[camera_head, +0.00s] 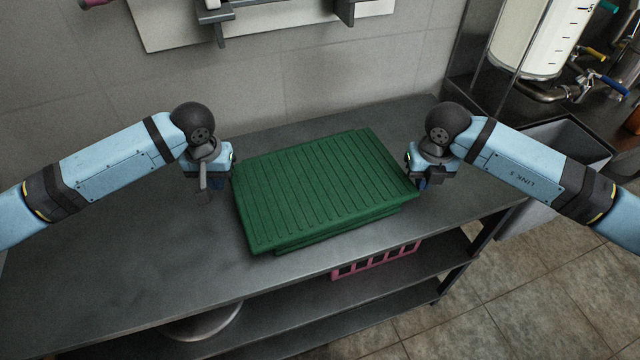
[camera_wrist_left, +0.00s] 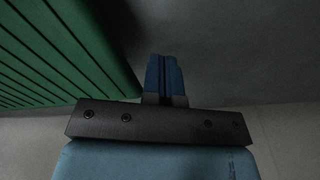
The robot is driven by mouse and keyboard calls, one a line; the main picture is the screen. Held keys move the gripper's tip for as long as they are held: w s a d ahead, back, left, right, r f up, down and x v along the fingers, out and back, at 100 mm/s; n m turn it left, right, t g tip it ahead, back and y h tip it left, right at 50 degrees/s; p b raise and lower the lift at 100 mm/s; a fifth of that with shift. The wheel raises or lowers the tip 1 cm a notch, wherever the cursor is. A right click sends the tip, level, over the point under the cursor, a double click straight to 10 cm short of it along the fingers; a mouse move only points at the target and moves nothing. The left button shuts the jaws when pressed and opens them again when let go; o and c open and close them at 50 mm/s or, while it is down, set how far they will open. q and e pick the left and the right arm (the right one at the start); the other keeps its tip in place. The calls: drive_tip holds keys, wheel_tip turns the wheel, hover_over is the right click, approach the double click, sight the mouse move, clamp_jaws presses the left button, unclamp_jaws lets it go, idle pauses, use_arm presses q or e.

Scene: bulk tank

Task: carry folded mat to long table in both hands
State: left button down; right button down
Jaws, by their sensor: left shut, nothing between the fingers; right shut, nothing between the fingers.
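The folded mat (camera_head: 320,185) is green and ribbed and lies on the dark grey table (camera_head: 120,275), slightly turned, with a lower layer showing under its front edge. My left gripper (camera_head: 232,178) is at the mat's left side, and my right gripper (camera_head: 413,180) is at its right side. In the left wrist view the blue fingers (camera_wrist_left: 164,76) are closed together with nothing between them, beside the mat's ribbed edge (camera_wrist_left: 60,50). The right fingertips are small and partly hidden against the mat's right edge; that gripper is shut and empty.
A pink rack (camera_head: 375,262) and a round pale vessel (camera_head: 205,322) are on the shelf below. A grey sink or bin (camera_head: 560,150) stands to the right, with a white graduated container (camera_head: 540,40) and taps behind. A wall-mounted panel (camera_head: 165,30) is at the back. The table's left part is clear.

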use_arm(q)
drive_tip(key=shift+d, duration=0.2)
use_arm(e)
drive_tip(key=shift+a, duration=0.2)
use_arm(q)
drive_tip(key=shift+d, duration=0.5)
use_arm(e)
drive_tip(key=shift+a, duration=0.45)
